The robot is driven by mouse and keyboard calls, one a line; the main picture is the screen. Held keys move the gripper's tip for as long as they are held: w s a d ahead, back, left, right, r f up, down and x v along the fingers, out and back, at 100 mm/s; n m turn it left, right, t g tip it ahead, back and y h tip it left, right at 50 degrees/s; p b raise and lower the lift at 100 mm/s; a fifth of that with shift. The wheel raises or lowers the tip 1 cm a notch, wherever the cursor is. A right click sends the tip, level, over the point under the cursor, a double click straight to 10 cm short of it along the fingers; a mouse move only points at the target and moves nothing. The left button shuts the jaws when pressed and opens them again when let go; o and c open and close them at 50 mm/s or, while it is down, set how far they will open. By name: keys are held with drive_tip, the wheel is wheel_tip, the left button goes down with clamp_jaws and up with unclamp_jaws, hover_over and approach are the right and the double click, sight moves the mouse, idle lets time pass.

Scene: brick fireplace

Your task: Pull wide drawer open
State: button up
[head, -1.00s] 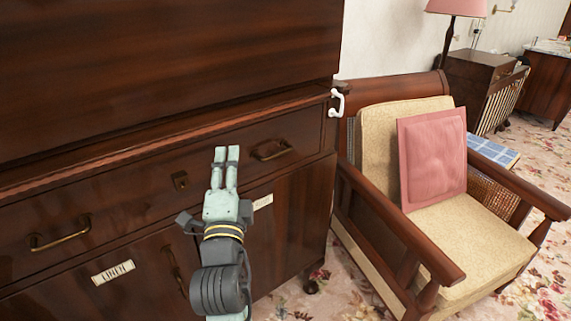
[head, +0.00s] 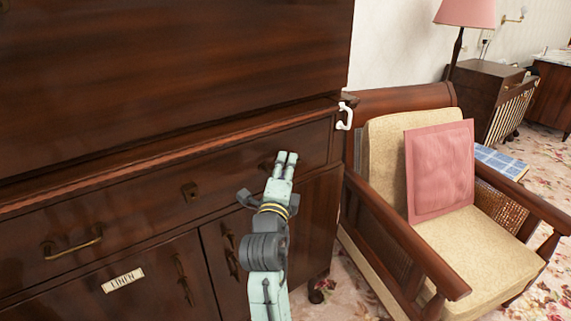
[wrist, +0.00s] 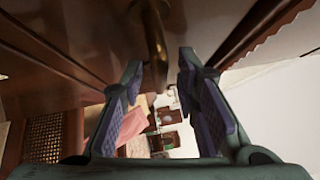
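The wide drawer (head: 130,208) is a dark wooden front across the cabinet, and it looks flush with the cabinet. Its left brass handle (head: 72,243) is in plain view. Its right handle is mostly hidden behind my gripper (head: 286,157) in the head view. In the wrist view, a brass handle (wrist: 155,42) appears between the tips of my open gripper (wrist: 160,68), close to the drawer front. The fingers stand apart on either side of it; I cannot tell whether they touch it.
Below the drawer are cupboard doors with a linen label (head: 123,280) and handles (head: 184,280). A wooden armchair (head: 408,245) with a pink cushion (head: 440,170) stands close on the right.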

drive_tip(key=shift+w, duration=0.2)
clamp_jaws()
idle(0.3)
idle(0.5)
